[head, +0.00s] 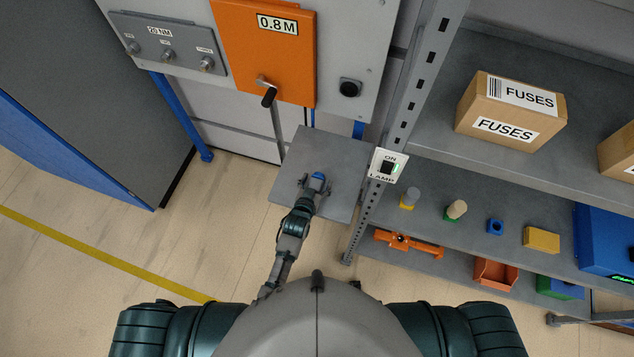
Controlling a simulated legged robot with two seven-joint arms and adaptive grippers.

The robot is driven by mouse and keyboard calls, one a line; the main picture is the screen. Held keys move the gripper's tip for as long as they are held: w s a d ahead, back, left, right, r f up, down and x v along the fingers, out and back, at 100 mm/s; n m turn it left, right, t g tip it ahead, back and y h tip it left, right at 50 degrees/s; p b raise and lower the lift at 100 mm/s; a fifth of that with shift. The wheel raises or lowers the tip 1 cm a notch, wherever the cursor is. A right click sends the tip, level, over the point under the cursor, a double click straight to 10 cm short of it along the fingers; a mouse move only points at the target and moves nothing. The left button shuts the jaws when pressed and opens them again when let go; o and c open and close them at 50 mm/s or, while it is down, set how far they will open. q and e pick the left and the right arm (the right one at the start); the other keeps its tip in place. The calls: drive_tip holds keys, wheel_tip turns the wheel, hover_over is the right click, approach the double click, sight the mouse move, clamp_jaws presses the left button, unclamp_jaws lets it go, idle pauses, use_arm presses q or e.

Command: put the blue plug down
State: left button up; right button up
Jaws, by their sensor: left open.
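The blue plug (318,177) is small and sits at the grey plate (340,158) below the orange door. My left gripper (316,184) is over the plate, at the plug, with its open fingers on either side of it. I cannot tell whether the fingers touch the plug. The plug's lower part is hidden by the gripper. My right gripper is not in view.
An orange door (265,50) with a handle (268,94) is above the plate. A shelf post with a lamp switch (387,166) stands close at the right. The shelves hold a fuse box (511,110), a yellow block (541,239) and an orange tool (408,243).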

sight(317, 180)
use_arm(q)
drive_tip(key=shift+c, duration=0.7)
drive_tip(key=c, duration=1.2)
drive_tip(key=shift+c, duration=0.2)
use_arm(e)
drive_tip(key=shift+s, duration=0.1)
use_arm(q)
drive_tip(key=shift+r, duration=0.15)
drive_tip(key=shift+r, duration=0.25)
wheel_tip(317, 180, up, 3)
drive_tip(key=shift+r+p, duration=0.1)
drive_tip(key=shift+p, duration=0.3)
drive_tip(key=s+r, duration=0.1)
drive_tip(key=s, duration=1.4)
drive_tip(key=w+a+r+n+y, duration=0.1)
drive_tip(key=w+a+r+y, duration=0.1)
drive_tip(key=w+a+r, duration=0.4)
drive_tip(key=w+a+r+n+y, duration=0.2)
drive_tip(key=w+a+r, duration=0.4)
drive_tip(key=a, duration=0.8)
wheel_tip(317, 180, up, 4)
drive_tip(key=shift+f+n+t, duration=0.15)
drive_tip(key=shift+n+t, duration=0.15)
drive_tip(key=shift+t, duration=0.1)
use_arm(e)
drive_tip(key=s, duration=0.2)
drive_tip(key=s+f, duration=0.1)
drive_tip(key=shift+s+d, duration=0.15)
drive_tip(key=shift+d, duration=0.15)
